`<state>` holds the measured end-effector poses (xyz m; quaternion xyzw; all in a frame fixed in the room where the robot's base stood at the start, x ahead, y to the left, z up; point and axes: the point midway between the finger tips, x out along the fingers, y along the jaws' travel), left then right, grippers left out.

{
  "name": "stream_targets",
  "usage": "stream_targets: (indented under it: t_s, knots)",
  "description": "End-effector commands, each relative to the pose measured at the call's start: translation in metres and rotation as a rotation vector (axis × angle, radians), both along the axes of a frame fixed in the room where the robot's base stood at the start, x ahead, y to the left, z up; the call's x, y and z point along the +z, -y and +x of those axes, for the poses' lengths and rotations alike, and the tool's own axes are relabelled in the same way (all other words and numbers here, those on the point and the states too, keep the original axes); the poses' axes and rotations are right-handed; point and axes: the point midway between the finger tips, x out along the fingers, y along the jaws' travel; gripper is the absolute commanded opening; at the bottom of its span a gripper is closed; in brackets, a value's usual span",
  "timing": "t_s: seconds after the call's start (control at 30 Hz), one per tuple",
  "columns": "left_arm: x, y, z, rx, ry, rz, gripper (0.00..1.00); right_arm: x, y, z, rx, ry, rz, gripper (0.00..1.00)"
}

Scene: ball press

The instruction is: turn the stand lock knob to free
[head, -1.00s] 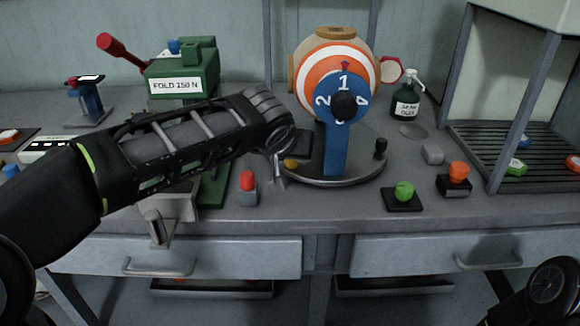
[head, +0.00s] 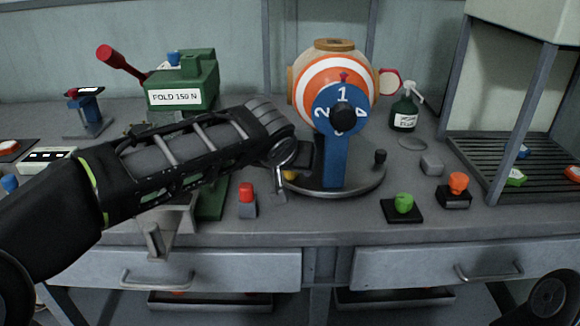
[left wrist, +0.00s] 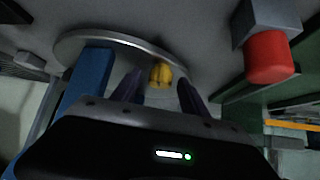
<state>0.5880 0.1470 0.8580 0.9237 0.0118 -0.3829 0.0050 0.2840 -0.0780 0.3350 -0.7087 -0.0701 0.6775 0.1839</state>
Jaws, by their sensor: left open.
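The stand (head: 334,165) is a blue post on a round grey base, carrying a ball with orange and white rings and a blue numbered dial (head: 342,109). A small yellow knob (head: 290,175) sits at the base's left edge, partly hidden by my left gripper; it also shows in the left wrist view (left wrist: 160,74). I cannot read which one is the lock knob. My left gripper (left wrist: 160,95) is open, its fingers on either side of the yellow knob, no clear contact visible. My right gripper is out of view.
A red button on a grey block (head: 247,195) stands close left of the base; it also shows in the left wrist view (left wrist: 268,58). A green press (head: 183,82) is at back left. Green (head: 403,203) and orange (head: 457,184) buttons are front right. A rack stands far right.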

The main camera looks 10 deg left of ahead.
Motion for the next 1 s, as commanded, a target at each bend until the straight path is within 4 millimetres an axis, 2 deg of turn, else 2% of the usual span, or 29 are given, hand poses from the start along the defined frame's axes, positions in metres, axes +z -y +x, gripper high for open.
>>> stream_targets:
  t_s: [0.17,0.57,1.0]
  knots:
    - [0.009,0.000,-0.007,-0.001,0.003,-0.001,0.52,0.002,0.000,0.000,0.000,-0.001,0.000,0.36]
    - [0.051,0.002,-0.049,-0.001,0.002,-0.001,0.52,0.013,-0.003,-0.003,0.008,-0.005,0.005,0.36]
    - [0.055,0.002,-0.055,-0.001,-0.001,0.001,0.52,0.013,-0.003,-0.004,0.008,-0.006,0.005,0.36]
